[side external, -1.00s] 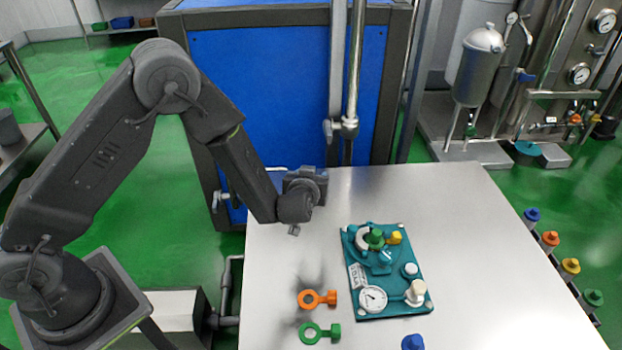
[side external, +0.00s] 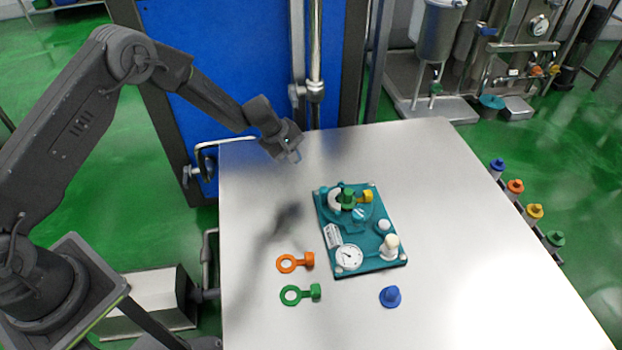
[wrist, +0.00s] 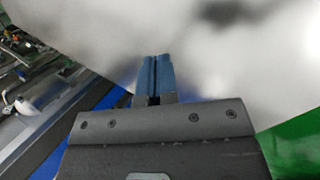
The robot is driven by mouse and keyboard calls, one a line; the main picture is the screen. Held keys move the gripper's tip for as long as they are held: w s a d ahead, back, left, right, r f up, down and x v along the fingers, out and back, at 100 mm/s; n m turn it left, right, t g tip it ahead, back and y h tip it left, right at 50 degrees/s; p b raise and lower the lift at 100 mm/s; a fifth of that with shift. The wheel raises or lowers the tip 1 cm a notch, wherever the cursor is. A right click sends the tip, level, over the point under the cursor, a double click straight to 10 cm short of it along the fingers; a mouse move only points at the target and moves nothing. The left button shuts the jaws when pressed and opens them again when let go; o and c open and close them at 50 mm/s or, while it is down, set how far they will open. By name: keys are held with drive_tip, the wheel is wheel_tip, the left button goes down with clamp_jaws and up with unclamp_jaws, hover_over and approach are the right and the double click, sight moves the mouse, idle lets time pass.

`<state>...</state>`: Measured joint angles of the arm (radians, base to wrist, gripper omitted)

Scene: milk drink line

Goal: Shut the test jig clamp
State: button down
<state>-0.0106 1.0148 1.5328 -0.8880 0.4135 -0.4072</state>
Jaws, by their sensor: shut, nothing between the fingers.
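The test jig is a teal plate (side external: 332,215) lying flat on the steel table. Near its far edge are a green knob (side external: 347,196), a white curved part (side external: 334,200) and a yellow block (side external: 366,196). A white dial gauge (side external: 348,257) and a cream-topped post (side external: 390,245) are at its near edge. I cannot tell the clamp's exact state at this size. My gripper (side external: 295,157) is above the table, up and left of the jig, apart from it. In the wrist view its blue-grey fingers (wrist: 155,72) are together and empty; the jig is not seen there.
An orange ring-ended part (side external: 292,262) and a green one (side external: 298,294) lie left of the jig. A blue knob (side external: 390,296) stands in front of it. The blue cabinet (side external: 230,70) stands behind the table. The table's right side is clear.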

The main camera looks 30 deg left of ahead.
drive_tip(key=s+a+r+n+g+h, duration=0.2)
drive_tip(key=a+r+n+g+h, duration=0.15)
drive_tip(key=r+h, duration=0.2)
drive_tip(key=g, duration=0.1)
approach(330, 196)
drive_tip(key=shift+s+a+f+m, duration=0.15)
drive_tip(key=shift+s+a+f, duration=0.25)
drive_tip(key=shift+a+f, duration=0.2)
drive_tip(key=shift+s+a+f+m, duration=0.1)
drive_tip(key=shift+s+a+f, duration=0.25)
drive_tip(key=shift+a+f, duration=0.25)
drive_tip(key=d, duration=0.3)
drive_tip(key=shift+s+d+f, duration=0.15)
drive_tip(key=shift+d+f, duration=0.05)
drive_tip(key=shift+d, duration=0.6)
drive_tip(key=shift+s+d, duration=0.7)
drive_tip(key=shift+d, duration=0.35)
